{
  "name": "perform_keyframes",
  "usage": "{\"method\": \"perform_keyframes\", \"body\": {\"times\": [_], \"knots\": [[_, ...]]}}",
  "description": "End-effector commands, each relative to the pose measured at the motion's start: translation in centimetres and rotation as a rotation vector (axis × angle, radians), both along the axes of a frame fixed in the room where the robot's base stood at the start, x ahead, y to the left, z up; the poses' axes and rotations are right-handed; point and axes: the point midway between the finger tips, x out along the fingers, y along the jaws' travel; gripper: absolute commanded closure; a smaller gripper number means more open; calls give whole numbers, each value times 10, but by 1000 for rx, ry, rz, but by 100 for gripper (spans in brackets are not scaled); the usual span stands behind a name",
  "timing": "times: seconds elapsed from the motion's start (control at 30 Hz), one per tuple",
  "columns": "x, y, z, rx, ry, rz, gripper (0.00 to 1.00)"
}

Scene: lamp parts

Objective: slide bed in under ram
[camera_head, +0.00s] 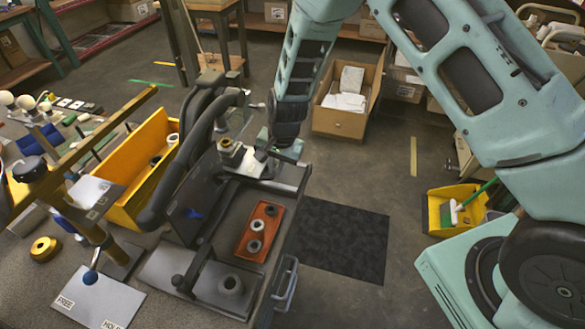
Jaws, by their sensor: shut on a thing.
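My teal gripper (268,149) reaches down to the far right of the bench press. It is shut at the grey metal bed (282,175); the exact contact of the fingertips is small and partly hidden by the wrist. A pale block with a round metal fitting (226,146) sits at the left part of the bed. The press has a thick black curved frame (180,165) just left of the bed. The ram cannot be clearly told apart from the dark frame, so its alignment with the bed is unclear.
A red tray (247,245) with several rings lies in front of the bed. A metal handle (286,283) juts from the bench's right edge.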

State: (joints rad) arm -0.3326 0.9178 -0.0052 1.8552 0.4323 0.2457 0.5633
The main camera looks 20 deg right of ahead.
Motion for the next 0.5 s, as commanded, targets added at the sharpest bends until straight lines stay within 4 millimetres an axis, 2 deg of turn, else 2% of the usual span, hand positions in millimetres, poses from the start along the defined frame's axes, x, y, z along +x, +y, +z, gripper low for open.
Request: {"method": "perform_keyframes", "body": {"times": [0.3,0.33,0.4,0.5], "knots": [[4,5,1,3,-6,-2,100],[4,5,1,3,-6,-2,86],[4,5,1,4,-7,-1,67],[4,4,1,2,-5,-1,67]]}}
